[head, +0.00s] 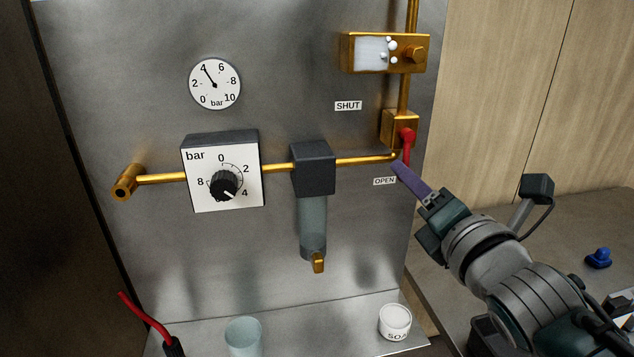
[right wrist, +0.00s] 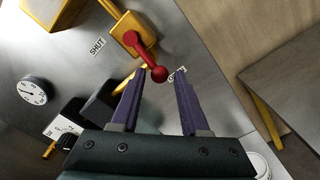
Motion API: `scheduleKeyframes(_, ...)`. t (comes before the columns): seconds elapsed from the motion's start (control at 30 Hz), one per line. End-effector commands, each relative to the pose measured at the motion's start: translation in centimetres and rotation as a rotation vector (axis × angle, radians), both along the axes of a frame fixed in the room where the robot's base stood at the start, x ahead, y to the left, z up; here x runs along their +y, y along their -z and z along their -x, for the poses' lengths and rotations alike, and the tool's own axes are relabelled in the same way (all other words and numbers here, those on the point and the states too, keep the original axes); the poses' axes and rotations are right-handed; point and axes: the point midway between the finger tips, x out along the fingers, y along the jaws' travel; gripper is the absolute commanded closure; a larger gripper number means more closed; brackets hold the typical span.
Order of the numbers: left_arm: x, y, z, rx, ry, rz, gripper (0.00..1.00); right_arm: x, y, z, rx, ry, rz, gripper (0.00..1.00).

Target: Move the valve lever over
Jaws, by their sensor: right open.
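The red valve lever (head: 407,138) is on a brass valve block (head: 396,128) at the right of the steel panel. It hangs down from its pivot, its lower end near the OPEN label (head: 384,181); the SHUT label (head: 348,105) is up and left. My right gripper (head: 397,166) is at the lever's lower end. In the right wrist view, the lever's red ball end (right wrist: 159,74) shows between the tips of my open right gripper (right wrist: 160,82). Contact cannot be told. My left gripper is out of view.
A brass pipe (head: 362,160) runs left to a dark filter block (head: 314,168) and a dial box (head: 190,160). A brass flow unit (head: 350,52) is above the valve. A clear cup (head: 243,337) and white tub (head: 395,322) stand on the ledge below.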

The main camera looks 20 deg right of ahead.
Motion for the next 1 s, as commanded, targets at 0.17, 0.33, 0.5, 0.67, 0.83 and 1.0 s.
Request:
scheduleKeyframes(0.17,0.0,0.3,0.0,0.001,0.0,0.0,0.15,-0.2,0.0,-0.8,0.0,0.0,0.001,0.67)
scheduleKeyframes(0.33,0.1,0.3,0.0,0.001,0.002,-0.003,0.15,-0.2,0.0,-0.8,0.0,0.0,0.0,0.86)
scheduleKeyframes(0.5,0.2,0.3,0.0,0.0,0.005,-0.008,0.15,-0.2,-0.1,-0.8,0.0,0.0,-0.001,0.99)
scheduleKeyframes(0.67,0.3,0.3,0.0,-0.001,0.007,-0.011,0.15,0.2,-0.1,-0.8,-0.001,0.001,-0.003,1.0)
scheduleKeyframes(0.83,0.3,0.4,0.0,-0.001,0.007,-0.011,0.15,1.1,-0.3,-1.1,-0.003,0.0,-0.001,1.0)
scheduleKeyframes(1.0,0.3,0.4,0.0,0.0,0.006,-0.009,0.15,1.4,-0.5,-1.2,-0.005,-0.001,0.0,1.0)
